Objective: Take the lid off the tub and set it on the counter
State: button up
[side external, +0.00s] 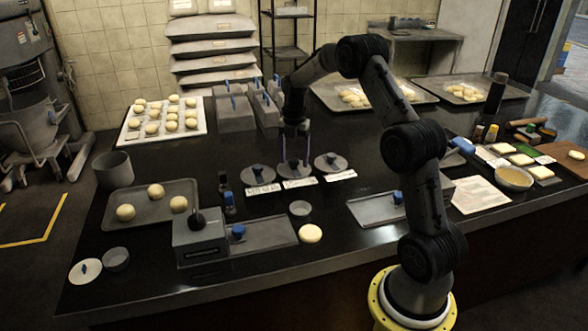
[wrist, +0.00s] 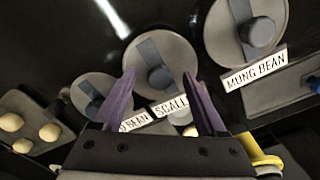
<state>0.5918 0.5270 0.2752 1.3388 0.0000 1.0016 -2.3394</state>
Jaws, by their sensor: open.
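Three round grey tubs with knobbed grey lids stand in a row on the black counter (side external: 360,215). The middle lid (side external: 294,171) has a "SCALL..." label in front, partly hidden in the wrist view (wrist: 170,52). The right tub's lid (side external: 331,163) is labelled mung bean in the wrist view (wrist: 222,45). The left tub's lid (side external: 258,176) has a label ending in "BEAN". My gripper (side external: 295,161) is open and points down over the middle lid. In the wrist view its purple fingers (wrist: 160,80) flank the middle knob; I cannot tell whether they touch it.
Grey upright containers (side external: 235,112) with blue handles stand behind the tubs. A dough tray (side external: 148,207), a grey box (side external: 200,240) and a small cup (side external: 300,208) lie on the left and front.

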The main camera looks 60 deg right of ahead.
jog(key=shift+f, duration=0.3)
grip_shut()
jog(key=shift+r, duration=0.1)
